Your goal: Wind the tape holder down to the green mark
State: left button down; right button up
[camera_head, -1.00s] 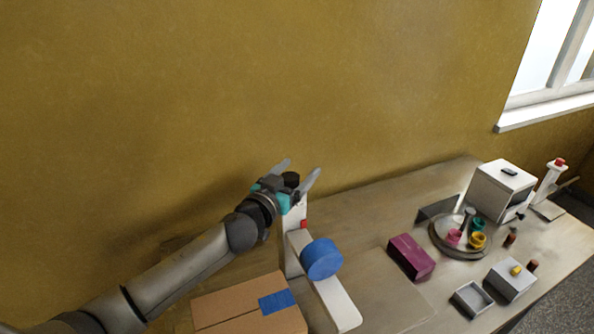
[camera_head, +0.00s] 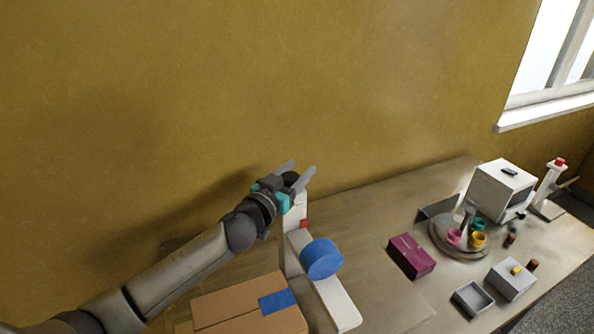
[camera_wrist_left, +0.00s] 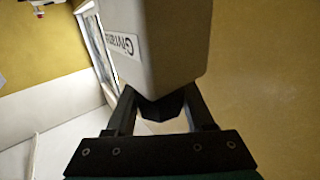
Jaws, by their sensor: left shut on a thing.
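A white upright post (camera_head: 298,213) stands on the table, with a blue tape roll (camera_head: 321,258) on the white holder arm low on its front. A red mark (camera_head: 304,223) shows on the post just above the holder. I see no green mark in these views. My left gripper (camera_head: 297,172) is at the top of the post. In the left wrist view its two fingers close on a dark knob (camera_wrist_left: 167,106) at the end of the pale post (camera_wrist_left: 165,45). My right gripper is out of view.
A cardboard box (camera_head: 245,305) with blue tape lies left of the holder's base. A magenta box (camera_head: 411,256), a round tray (camera_head: 456,250) with small coloured items, a white machine (camera_head: 500,190) and grey boxes stand to the right. The wall is close behind the post.

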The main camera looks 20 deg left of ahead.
aim_at(304, 191)
pick_arm(q)
jog(key=shift+m+h, duration=0.3)
jog(key=shift+h, duration=0.2)
